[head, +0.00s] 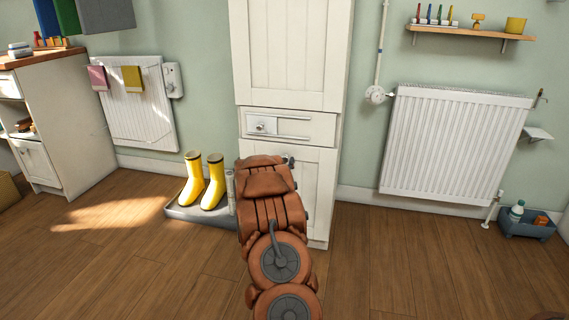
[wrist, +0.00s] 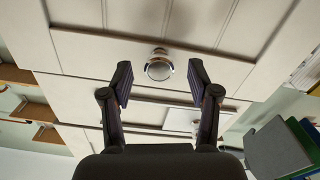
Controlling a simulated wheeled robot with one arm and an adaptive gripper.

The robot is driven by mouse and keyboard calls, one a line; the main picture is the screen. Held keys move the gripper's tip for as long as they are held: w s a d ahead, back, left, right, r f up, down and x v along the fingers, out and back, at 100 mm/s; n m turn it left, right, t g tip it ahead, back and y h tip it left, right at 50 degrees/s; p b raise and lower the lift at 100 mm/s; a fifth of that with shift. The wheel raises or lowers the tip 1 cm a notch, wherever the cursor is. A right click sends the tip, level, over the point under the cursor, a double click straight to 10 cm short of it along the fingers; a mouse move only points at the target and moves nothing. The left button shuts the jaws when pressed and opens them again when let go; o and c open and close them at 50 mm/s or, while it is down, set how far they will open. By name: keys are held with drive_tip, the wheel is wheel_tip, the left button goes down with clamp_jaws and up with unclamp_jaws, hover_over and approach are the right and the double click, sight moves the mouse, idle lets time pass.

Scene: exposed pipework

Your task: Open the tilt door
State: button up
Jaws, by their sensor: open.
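A tall white cabinet (head: 292,60) stands against the wall, with a grooved lower door (head: 321,170) under a narrow drawer front (head: 315,129). My arm hides much of the lower door in the head view. In the wrist view, which looks turned upside down, a round metal knob (wrist: 159,68) sits on the grooved door panel (wrist: 165,17). My gripper (wrist: 158,74) is open, with one finger on each side of the knob. The fingers look apart from the knob; their exact depth to it is unclear. A dark bit of the gripper shows in the head view (head: 288,160).
Yellow boots (head: 203,180) stand on a grey tray (head: 182,211) left of my arm. A radiator (head: 455,143) and a blue bin (head: 527,223) are at the right. The wooden floor (head: 410,270) at front right is clear.

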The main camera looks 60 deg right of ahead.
drive_tip(key=shift+b+x, duration=0.3)
drive_tip(key=shift+x, duration=0.9)
clamp_jaws()
drive_tip(key=shift+r, duration=0.1)
